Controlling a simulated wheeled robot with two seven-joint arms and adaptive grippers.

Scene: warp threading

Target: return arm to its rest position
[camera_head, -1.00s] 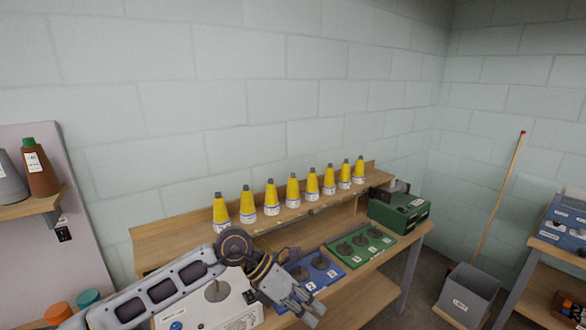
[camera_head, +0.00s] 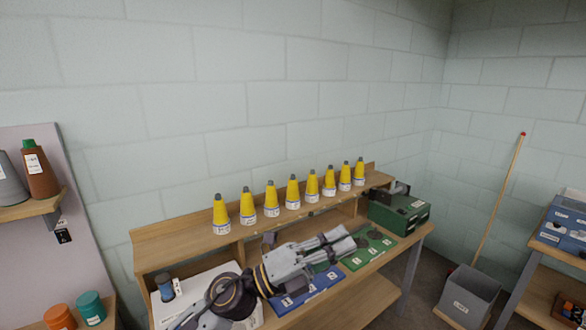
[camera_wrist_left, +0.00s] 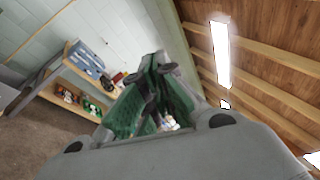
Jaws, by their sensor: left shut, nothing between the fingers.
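My left gripper (camera_head: 346,239) is in the head view above the workbench, reaching right over the blue board (camera_head: 318,288) and the near edge of the green board (camera_head: 384,244). Its fingers lie close together and hold nothing. My left arm comes in from the bottom edge, across the front of the white box (camera_head: 188,291). In the left wrist view the same gripper (camera_wrist_left: 157,62) points up toward the wall and ceiling, with green inner finger faces. Part of both boards is hidden behind the gripper. My right gripper is not in view.
Several yellow cones (camera_head: 247,206) stand in a row on the bench's raised shelf, behind the gripper. A green box (camera_head: 399,212) sits at the bench's right end. A small blue-and-dark cylinder (camera_head: 165,289) stands at the white box. A grey bin (camera_head: 468,294) stands right of the bench.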

